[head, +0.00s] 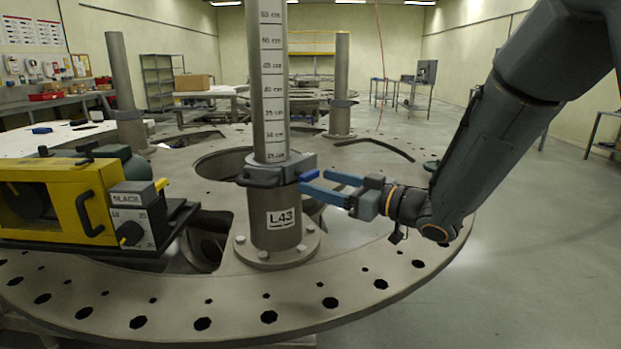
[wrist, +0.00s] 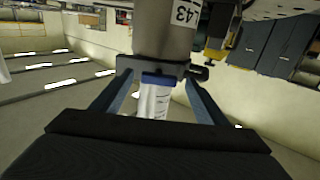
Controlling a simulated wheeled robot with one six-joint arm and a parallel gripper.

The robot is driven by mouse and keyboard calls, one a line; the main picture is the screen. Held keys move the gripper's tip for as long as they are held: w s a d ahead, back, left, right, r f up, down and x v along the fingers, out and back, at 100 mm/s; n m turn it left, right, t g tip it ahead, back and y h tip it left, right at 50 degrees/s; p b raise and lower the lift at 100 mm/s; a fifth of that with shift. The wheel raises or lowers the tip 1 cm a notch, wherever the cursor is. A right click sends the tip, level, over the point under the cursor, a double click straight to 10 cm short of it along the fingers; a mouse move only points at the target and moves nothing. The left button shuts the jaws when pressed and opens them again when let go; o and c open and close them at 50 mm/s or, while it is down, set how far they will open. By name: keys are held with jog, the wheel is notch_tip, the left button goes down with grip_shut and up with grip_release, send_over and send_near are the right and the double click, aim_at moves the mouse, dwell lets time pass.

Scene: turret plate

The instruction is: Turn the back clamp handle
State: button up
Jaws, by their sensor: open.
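A grey clamp collar (head: 294,165) sits around the upright post (head: 268,90) marked L43, just above its label. A dark handle (head: 262,181) is on its near left side. A blue handle (head: 309,175) is on its right side, facing my gripper. In the wrist view, which is upside down, the blue handle (wrist: 160,79) lies across the collar (wrist: 145,66), between my fingers. My gripper (head: 313,181) is open at the right of the collar, its two blue fingers pointing at it. I cannot tell whether the fingers touch anything.
The post is bolted to a round plate (head: 390,283) with holes and large openings. A yellow machine (head: 50,205) with a dial box stands on the left. Two more posts, left (head: 122,85) and right (head: 341,85), rise farther back. Open floor (head: 540,240) lies at the right.

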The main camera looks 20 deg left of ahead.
aim_at(312, 180)
jog(key=shift+p+x, duration=0.3)
jog(key=shift+x, duration=1.7)
jog(key=c, duration=1.1)
jog(key=shift+o, duration=0.2)
